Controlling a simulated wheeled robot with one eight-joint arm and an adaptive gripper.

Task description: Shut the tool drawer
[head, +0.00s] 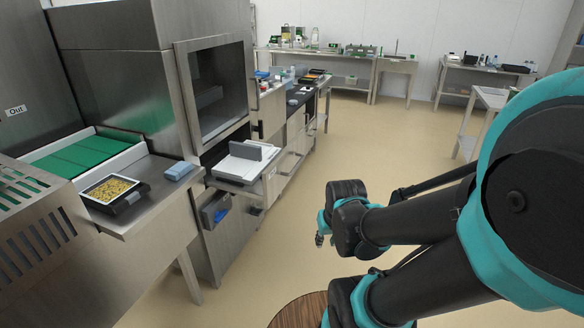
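A white-topped, drawer-like unit (235,168) juts out below the glass door of the steel machine, with a grey block standing on it. Lower on the same front, a small grey open bin or drawer (213,208) holds something blue. I cannot tell for sure which of these is the tool drawer. My gripper (319,240) hangs over the open floor to the right of both, clear of them. It is small and partly hidden by my wrist, so its fingers cannot be made out.
A steel bench (150,215) at the left carries a filled food tray (112,190) and a light blue block (179,171). A cluttered counter (298,108) runs behind the machine. Benches line the back wall. The floor (350,130) in the middle is free.

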